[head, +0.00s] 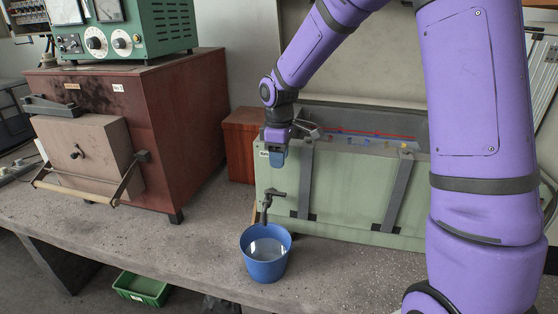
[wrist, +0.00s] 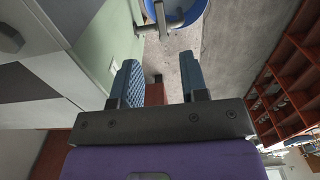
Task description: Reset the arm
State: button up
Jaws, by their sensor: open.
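My purple arm reaches from the right side of the head view to my gripper (head: 277,158). The gripper points down at the front left of a pale green tank (head: 345,205), above the tank's tap (head: 267,198). In the wrist view my gripper (wrist: 160,80) has its two blue-grey fingers apart, with nothing between them. A blue bucket (head: 266,268) with clear liquid in it stands upright on the bench below the tap; it also shows at the top of the wrist view (wrist: 190,14).
A red-brown furnace (head: 180,130) with a green instrument box (head: 125,35) on top stands at the left. A red-brown box (head: 240,147) is behind the gripper. The concrete bench (head: 180,255) is clear left of the bucket. A green crate (head: 142,287) sits below the bench.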

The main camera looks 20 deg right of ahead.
dwell(0.3)
jog(key=s+d+r+m+t, duration=0.3)
jog(key=s+r+m, duration=0.3)
jog(key=s+r, duration=0.9)
jog(key=s+d+r+m+t, duration=0.1)
jog(key=s+m, duration=0.1)
jog(key=s, duration=0.5)
jog(key=s+r+m+t, duration=0.1)
jog(key=s+m, duration=0.2)
jog(key=s, duration=0.5)
jog(key=shift+s+d+r, duration=0.3)
jog(key=shift+d+r, duration=0.05)
jog(key=shift+r, duration=0.05)
